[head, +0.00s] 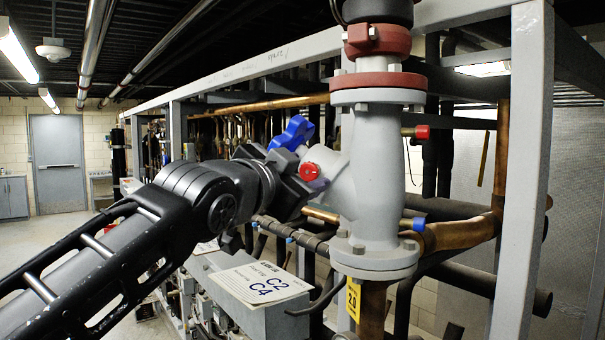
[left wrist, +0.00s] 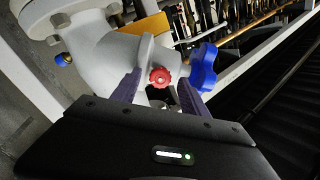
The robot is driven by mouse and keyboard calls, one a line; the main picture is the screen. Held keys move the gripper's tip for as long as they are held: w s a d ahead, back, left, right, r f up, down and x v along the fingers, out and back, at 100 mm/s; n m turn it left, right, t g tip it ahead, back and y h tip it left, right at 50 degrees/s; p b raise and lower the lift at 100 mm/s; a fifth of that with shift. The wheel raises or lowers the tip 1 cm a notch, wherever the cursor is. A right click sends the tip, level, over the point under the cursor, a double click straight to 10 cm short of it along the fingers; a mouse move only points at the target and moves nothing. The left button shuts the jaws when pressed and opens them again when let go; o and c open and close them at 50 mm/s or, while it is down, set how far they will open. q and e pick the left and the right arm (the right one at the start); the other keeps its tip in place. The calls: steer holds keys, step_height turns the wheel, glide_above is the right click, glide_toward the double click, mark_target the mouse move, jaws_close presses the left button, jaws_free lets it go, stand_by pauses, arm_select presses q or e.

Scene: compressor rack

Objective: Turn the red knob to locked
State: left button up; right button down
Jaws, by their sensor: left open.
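The red knob (head: 309,171) is a small round knob on the grey valve body (head: 376,190), near the blue handle (head: 292,133). It also shows in the left wrist view (left wrist: 160,77), in line with the gap between my fingers. My left gripper (head: 300,170) is at the valve's side branch, close to the red knob. In the left wrist view its two dark fingers (left wrist: 159,95) are open, one on either side of the knob's line. I cannot tell whether they touch the valve. The right gripper is in neither view.
A grey rack post (head: 522,170) stands right of the valve, and a long beam (head: 260,68) runs behind it. A copper pipe (head: 460,233) leaves the valve at right. Open floor lies at left.

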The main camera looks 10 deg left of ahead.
arm_select(q)
steer(key=shift+s+f+b, duration=0.1)
steer(key=shift+s+b, duration=0.25)
steer(key=shift+s, duration=0.1)
steer(key=s+a+b, duration=0.1)
steer(key=s+b, duration=0.2)
steer(key=s, duration=0.3)
steer(key=shift+s+a, duration=0.25)
steer(key=shift+s, duration=0.15)
